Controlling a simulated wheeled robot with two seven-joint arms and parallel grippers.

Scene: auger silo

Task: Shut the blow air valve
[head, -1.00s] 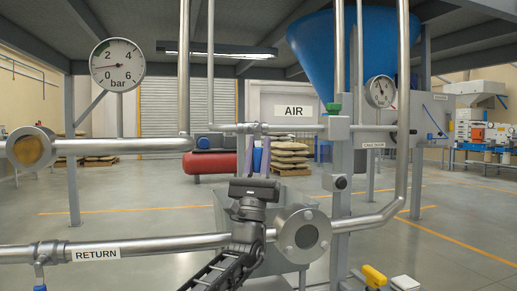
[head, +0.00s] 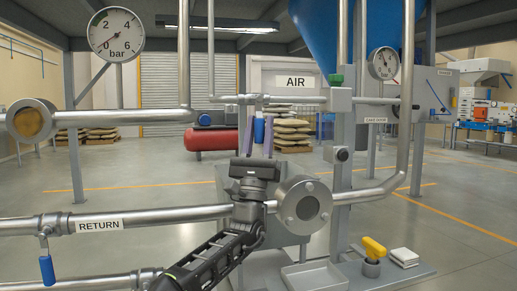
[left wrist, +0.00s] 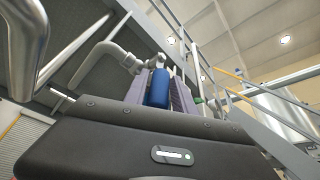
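A blue valve handle (head: 259,130) hangs from the pipe fitting below the AIR sign (head: 292,82), roughly upright. My left gripper (head: 258,138) is at it from below, its two purple fingers standing on either side of the handle. The fingers look spread, with the handle between them; contact is hard to judge. The left wrist view shows the blue handle (left wrist: 158,88) between the fingers, its lower end hidden behind my gripper body. The big gauge (head: 116,35) has its needle pointing down-left, near 0. My right gripper is not in view.
The RETURN pipe (head: 150,217) with a flanged sight glass (head: 305,205) crosses in front. Another blue handle (head: 47,270) hangs below it at left. A grey post (head: 342,150) stands right of my gripper.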

